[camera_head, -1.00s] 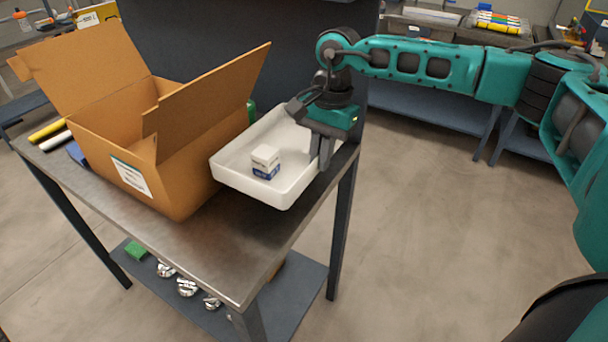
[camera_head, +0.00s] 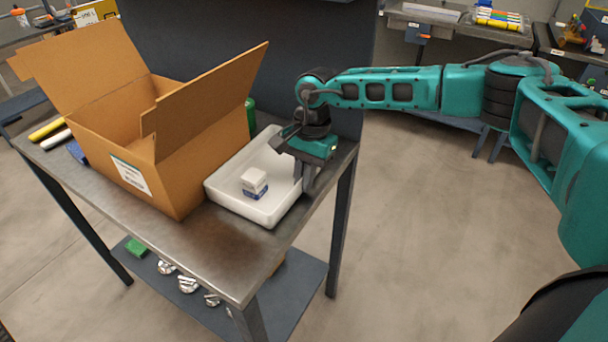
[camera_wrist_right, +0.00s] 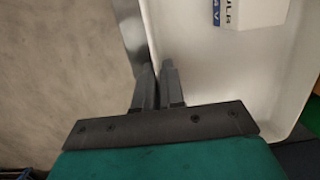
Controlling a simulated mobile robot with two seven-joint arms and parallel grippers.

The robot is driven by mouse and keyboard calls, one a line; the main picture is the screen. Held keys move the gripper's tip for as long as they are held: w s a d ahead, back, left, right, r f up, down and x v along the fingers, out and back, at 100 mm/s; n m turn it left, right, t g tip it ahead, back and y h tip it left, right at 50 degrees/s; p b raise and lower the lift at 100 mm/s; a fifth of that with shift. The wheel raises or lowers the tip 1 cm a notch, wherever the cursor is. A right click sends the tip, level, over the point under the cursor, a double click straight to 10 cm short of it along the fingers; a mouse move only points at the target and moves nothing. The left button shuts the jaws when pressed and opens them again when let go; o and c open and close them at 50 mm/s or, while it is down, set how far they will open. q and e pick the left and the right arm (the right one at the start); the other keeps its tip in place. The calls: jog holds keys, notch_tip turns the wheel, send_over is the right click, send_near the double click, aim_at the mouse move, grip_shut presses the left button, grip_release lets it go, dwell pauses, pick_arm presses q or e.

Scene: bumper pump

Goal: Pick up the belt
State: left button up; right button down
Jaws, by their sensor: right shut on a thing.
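I see no belt in either view. My right gripper (camera_head: 307,188) is shut on the right side wall of the white tray (camera_head: 225,197). In the wrist view the gripper (camera_wrist_right: 157,72) has its two fingers close together, one on each side of the tray's wall (camera_wrist_right: 150,25). A small white and blue box (camera_head: 254,183) sits inside the tray, and part of it shows in the wrist view (camera_wrist_right: 238,10). My left gripper is not in view.
The tray rests on a metal table (camera_head: 215,245), beside a large open cardboard box (camera_head: 185,175). A yellow roll (camera_head: 47,129) and a white one lie at the table's left end. Several metal parts (camera_head: 188,284) and a green block (camera_head: 136,248) are on the lower shelf.

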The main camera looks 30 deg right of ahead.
jog(key=c, duration=1.2)
grip_release()
jog(key=shift+c, duration=0.2)
